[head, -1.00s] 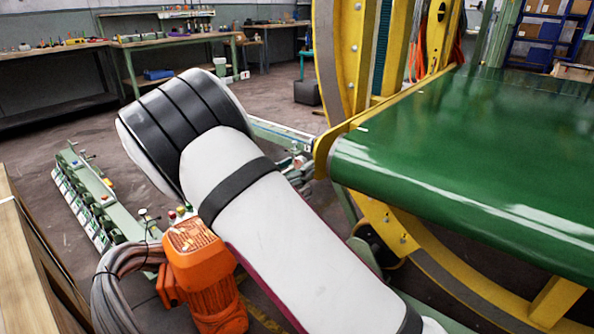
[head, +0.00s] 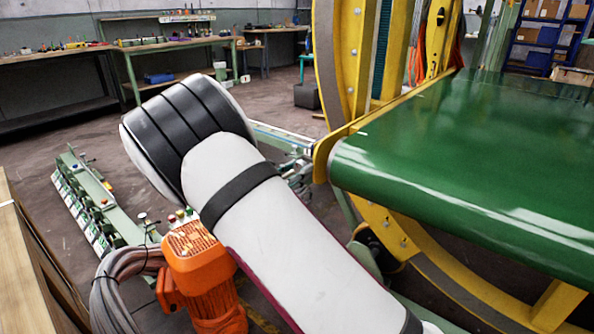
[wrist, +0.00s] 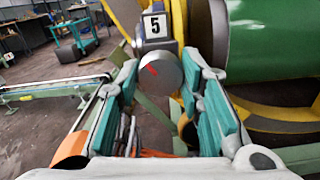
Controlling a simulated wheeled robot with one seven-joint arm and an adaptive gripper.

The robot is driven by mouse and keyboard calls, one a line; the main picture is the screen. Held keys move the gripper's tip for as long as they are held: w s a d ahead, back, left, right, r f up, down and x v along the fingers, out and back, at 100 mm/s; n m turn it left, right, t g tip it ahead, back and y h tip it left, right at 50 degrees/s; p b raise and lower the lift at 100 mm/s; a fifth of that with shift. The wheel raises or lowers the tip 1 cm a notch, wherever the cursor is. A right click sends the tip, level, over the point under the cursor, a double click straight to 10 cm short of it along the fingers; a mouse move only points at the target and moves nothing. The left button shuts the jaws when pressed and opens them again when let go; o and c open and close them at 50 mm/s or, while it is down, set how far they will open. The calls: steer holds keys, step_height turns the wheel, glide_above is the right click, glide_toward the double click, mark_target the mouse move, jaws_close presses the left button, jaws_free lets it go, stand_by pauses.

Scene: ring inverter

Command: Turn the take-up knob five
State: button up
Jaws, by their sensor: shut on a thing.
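The take-up knob (wrist: 159,72) is a grey round cylinder with a red mark on its face, in the middle of the wrist view. A white plate with a black 5 (wrist: 155,26) stands just above it. My gripper (wrist: 160,75) has teal-padded fingers, one on each side of the knob, and is shut on it. The red mark slants from upper left to lower right. In the head view my white and black arm hides the gripper and the knob.
A green belt (head: 470,170) on a yellow ring frame (head: 352,60) stands close on the right. An orange motor (head: 198,265) and a green rail with several units (head: 95,205) are at left.

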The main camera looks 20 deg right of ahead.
steer(key=m, duration=0.3)
steer(key=o, duration=1.2)
steer(key=v, duration=1.2)
